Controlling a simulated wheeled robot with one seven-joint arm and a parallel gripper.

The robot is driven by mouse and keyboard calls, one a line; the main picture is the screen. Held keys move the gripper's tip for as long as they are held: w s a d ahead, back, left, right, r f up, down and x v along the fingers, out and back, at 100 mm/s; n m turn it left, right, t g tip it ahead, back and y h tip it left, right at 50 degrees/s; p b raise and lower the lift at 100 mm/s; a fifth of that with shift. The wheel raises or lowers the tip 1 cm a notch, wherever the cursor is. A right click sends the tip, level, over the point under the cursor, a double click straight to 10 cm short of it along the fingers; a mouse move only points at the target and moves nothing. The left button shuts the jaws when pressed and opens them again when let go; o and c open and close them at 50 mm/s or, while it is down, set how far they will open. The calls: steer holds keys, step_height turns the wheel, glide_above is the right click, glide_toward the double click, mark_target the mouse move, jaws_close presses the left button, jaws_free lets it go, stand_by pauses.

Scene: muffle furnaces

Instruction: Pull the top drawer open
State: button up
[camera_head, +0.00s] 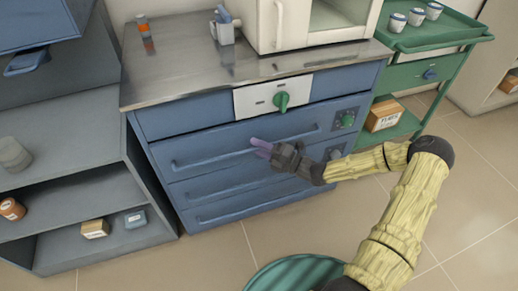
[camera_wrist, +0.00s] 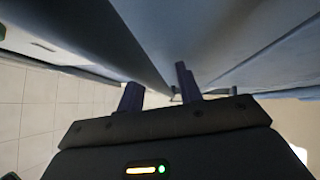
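The top drawer (camera_head: 216,143) is the upper long blue front of the cabinet, just below the panel with the green knob. Its bar handle (camera_head: 205,159) runs across the front. My gripper (camera_head: 262,147) is at the middle of this handle, its purple fingers pointing at the drawer front. In the wrist view the two fingers of my gripper (camera_wrist: 160,90) stand apart with a gap between them. A blue-grey edge runs down towards that gap; I cannot tell whether the fingers touch the handle.
More blue drawers with bar handles (camera_head: 225,183) lie below. A green knob (camera_head: 281,101) sits above and dark dials (camera_head: 348,119) to the right. Grey shelves (camera_head: 75,190) stand left, a green cart (camera_head: 440,37) right. A round green thing (camera_head: 295,275) is on the floor in front.

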jaws_close()
